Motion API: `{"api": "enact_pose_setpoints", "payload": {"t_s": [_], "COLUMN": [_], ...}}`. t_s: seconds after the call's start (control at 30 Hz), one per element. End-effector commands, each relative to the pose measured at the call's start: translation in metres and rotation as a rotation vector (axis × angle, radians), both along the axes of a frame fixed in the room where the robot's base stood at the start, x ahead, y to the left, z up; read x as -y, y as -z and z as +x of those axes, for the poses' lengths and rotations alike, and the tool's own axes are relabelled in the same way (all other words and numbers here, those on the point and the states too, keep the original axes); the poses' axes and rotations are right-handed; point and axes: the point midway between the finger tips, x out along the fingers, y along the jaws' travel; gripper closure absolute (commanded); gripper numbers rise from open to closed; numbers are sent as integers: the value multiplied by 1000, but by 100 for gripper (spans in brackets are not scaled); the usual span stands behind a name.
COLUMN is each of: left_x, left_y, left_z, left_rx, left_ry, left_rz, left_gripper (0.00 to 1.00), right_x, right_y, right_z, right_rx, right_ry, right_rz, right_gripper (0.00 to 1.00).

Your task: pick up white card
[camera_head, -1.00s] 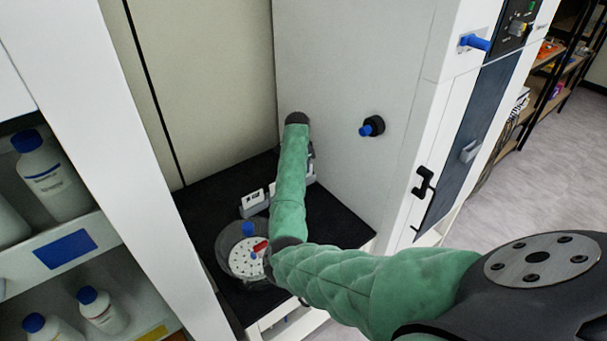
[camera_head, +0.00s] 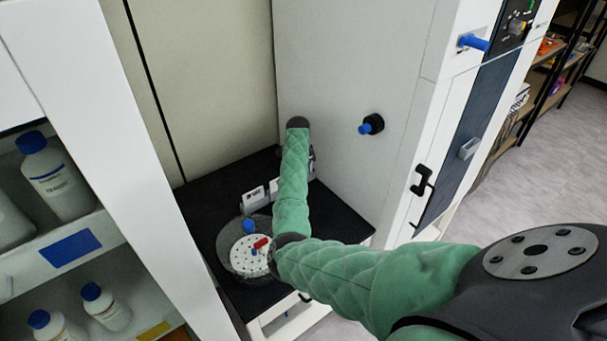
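A small white card with dark print (camera_head: 254,195) stands on the black tabletop (camera_head: 225,195), behind the round glass vessel. Another white piece shows just right of it, partly hidden behind my green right arm. My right arm comes in from the lower right, bends above the table and reaches toward the back, near the grey cabinet wall. Its gripper is almost wholly hidden behind the arm; only a bit of grey shows by the arm's far end, so I cannot tell whether it is open or what it touches. My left gripper is not in view.
A round clear vessel with a white perforated disc (camera_head: 247,262), a blue knob and a red piece stands at the table's front. A tall grey-white cabinet (camera_head: 340,80) with a blue-tipped port bounds the right. Shelves with blue-capped bottles (camera_head: 58,180) stand left.

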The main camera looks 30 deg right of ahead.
Motion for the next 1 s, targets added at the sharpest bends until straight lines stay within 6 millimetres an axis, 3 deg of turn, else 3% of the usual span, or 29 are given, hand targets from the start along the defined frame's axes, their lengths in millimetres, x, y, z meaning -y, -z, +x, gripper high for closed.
{"api": "enact_pose_setpoints", "payload": {"t_s": [0.4, 0.6, 1.0], "left_x": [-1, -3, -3], "left_y": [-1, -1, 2], "left_z": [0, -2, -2], "left_rx": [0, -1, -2], "left_ry": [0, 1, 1], "left_rz": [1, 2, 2], "left_gripper": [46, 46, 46], "right_x": [0, 0, 0], "right_y": [2, 2, -1], "right_z": [0, 0, 0], "right_rx": [0, 0, 1], "right_ry": [0, 0, 1], "right_rz": [0, 0, 0], "right_gripper": [68, 100, 100]}}
